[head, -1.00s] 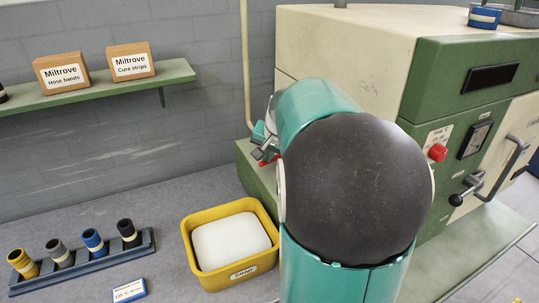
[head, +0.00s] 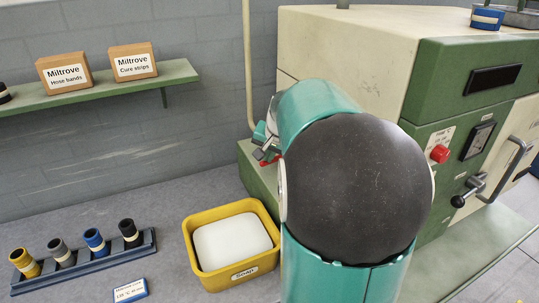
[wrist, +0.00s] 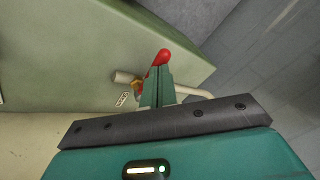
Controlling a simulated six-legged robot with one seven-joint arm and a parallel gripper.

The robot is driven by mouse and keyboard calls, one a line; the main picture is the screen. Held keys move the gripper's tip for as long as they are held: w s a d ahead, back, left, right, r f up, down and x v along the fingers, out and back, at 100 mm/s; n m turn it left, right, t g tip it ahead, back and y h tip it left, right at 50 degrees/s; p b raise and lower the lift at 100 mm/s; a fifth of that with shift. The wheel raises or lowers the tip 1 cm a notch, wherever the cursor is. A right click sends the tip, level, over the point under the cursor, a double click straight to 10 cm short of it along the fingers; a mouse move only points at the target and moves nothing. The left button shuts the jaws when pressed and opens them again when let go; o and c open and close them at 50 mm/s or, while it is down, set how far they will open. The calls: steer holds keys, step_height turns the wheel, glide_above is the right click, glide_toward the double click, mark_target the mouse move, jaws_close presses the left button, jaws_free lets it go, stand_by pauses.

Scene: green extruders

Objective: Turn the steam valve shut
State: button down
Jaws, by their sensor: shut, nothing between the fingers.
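The steam valve shows in the wrist view as a red lever handle (wrist: 163,56) with a small brass body (wrist: 137,87) on a pale pipe (wrist: 195,93). My gripper (wrist: 156,74) is shut and empty, its green fingers over the valve and their tips at the red handle. I cannot tell whether they touch it. The fingers hide part of the lever and pipe. In the head view my gripper (head: 262,142) is partly behind my own arm, beside the green machine base, with a bit of the red handle (head: 268,161) below it.
The cream and green machine (head: 420,55) stands at the right, with a red button (head: 439,153) and a black-knobbed lever (head: 470,190). A yellow soap tray (head: 240,274) and a rack of hose pieces (head: 90,263) sit on the bench. A green shelf (head: 110,90) holds two boxes.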

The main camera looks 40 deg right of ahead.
steer(key=shift+s+d, duration=0.25)
steer(key=shift+d, duration=0.5)
steer(key=shift+r, duration=0.15)
